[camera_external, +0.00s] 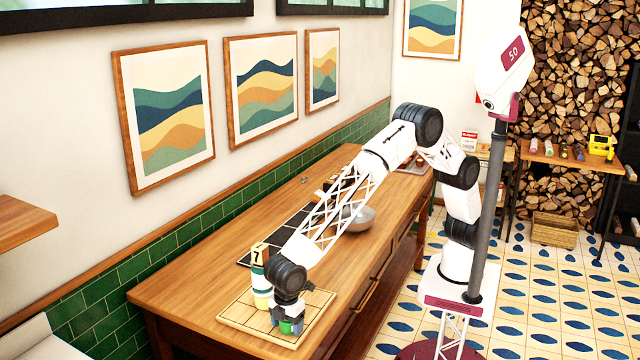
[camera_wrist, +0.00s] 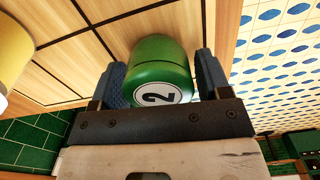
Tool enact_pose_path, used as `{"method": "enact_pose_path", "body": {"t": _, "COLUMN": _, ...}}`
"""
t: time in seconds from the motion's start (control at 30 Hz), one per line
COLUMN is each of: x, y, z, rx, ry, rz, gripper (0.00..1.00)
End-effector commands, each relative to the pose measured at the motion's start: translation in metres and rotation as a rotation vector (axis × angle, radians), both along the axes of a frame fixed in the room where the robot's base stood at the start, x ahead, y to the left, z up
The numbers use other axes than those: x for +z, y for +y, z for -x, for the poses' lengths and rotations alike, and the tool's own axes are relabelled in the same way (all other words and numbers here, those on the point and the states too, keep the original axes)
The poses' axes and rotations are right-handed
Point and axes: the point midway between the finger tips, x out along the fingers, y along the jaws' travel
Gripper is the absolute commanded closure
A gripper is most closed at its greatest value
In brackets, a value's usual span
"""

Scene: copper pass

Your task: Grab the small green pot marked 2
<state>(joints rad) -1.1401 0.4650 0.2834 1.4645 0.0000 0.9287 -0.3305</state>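The small green pot (camera_wrist: 160,72) with a white disc marked 2 is between the two dark blue fingers of my gripper (camera_wrist: 165,80) in the wrist view. The fingers are apart, one on each side of it, very close to its sides. I cannot tell whether both press on it. In the external view, the green pot (camera_external: 291,327) shows low under my gripper (camera_external: 287,318), at the front of the light wooden board (camera_external: 240,316). The pot's far side is hidden.
A taller stack marked 7 (camera_external: 260,275) stands just left of my gripper on the board; a cream and yellow rounded thing (camera_wrist: 12,55) is at the wrist view's left edge. A metal bowl (camera_external: 357,217) sits farther back on the wooden counter (camera_external: 190,279). The board's right part is clear.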

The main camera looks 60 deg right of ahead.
Motion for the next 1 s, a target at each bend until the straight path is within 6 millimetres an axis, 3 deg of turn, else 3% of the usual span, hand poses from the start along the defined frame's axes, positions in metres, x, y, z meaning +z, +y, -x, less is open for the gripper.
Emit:
{"method": "enact_pose_path", "body": {"t": 0.03, "x": 0.000, "y": 0.000, "z": 0.000, "rx": 0.000, "ry": 0.000, "rz": 0.000, "gripper": 0.37}}
{"method": "enact_pose_path", "body": {"t": 0.27, "x": 0.000, "y": 0.000, "z": 0.000, "rx": 0.000, "ry": 0.000, "rz": 0.000, "gripper": 0.70}}
{"method": "enact_pose_path", "body": {"t": 0.67, "x": 0.005, "y": 0.000, "z": 0.000, "rx": 0.000, "ry": 0.000, "rz": -0.001, "gripper": 0.70}}
{"method": "enact_pose_path", "body": {"t": 1.0, "x": 0.038, "y": 0.000, "z": 0.000, "rx": 0.000, "ry": -0.001, "rz": -0.002, "gripper": 0.70}}
